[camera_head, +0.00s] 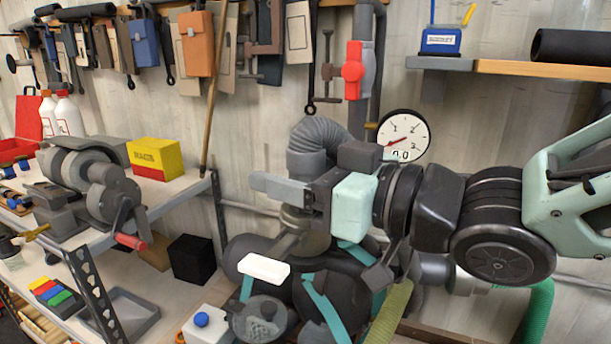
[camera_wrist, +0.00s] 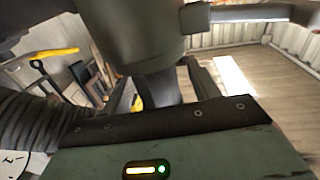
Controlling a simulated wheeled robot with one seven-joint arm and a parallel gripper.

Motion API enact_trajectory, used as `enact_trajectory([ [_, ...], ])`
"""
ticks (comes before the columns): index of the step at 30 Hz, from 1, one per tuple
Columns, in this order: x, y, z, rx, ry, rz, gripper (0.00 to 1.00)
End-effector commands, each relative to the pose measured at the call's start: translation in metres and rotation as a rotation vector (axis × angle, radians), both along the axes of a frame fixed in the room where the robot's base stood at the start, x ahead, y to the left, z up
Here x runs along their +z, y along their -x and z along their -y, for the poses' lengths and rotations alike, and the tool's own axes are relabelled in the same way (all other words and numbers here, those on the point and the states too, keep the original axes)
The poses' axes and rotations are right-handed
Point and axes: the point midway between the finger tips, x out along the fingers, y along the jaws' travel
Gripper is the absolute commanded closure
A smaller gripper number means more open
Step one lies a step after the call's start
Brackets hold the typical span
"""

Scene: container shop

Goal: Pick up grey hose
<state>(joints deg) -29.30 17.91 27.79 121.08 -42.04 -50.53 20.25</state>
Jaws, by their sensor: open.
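The grey hose (camera_head: 318,135) is a ribbed, bent duct piece standing in front of the wall, left of the red-handled pipe. Its lower end is partly hidden behind my gripper. It also shows as ribbed grey at the left edge of the wrist view (camera_wrist: 32,122). My gripper (camera_head: 268,188) reaches in from the right, fingers pointing left, and crosses in front of the area just below the hose bend. It is open. Whether anything lies between the fingers is hard to see; in the wrist view a large grey cylindrical body (camera_wrist: 140,45) stands just ahead of the fingers.
A round gauge (camera_head: 403,136) and a pipe with a red handle (camera_head: 353,70) are close by. Dark tanks with teal straps (camera_head: 325,305) stand below my gripper. A metal shelf with a grey machine (camera_head: 95,190) and a yellow-red box (camera_head: 155,158) is at left.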

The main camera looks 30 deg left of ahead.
Motion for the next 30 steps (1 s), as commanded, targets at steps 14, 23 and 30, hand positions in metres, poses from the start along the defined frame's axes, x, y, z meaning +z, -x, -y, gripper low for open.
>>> enact_trajectory([
  [14, -0.001, 0.0, -0.003, 0.0, 0.001, 0.001, 0.94],
  [23, 0.002, 0.0, -0.003, 0.0, -0.001, 0.002, 0.94],
  [30, 0.039, -0.001, -0.003, -0.001, -0.005, 0.008, 0.94],
])
